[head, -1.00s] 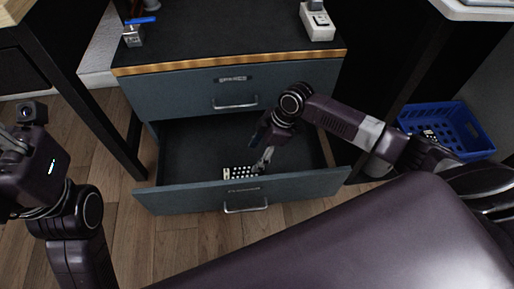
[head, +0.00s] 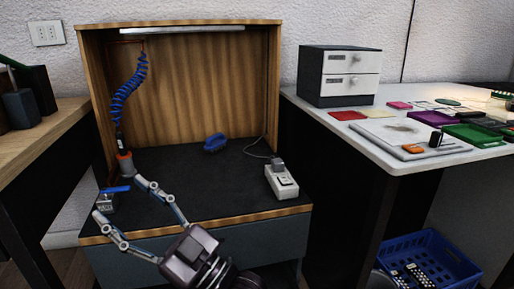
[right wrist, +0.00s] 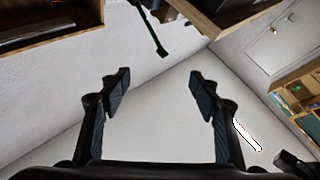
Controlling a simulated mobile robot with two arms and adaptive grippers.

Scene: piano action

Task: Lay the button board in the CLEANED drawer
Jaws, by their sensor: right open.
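The lower drawer, where a button board lay one second ago, is out of view now. Other button boards (head: 418,275) lie in the blue basket (head: 440,240) at the lower right. My left gripper is not in view.
On the worktop (head: 225,180) stand a white device (head: 282,182), a blue brush-like item (head: 215,143) and a small metal block with a blue top (head: 107,201). A blue coiled hose (head: 128,90) hangs at the left. The white table (head: 350,133) at right is cluttered.

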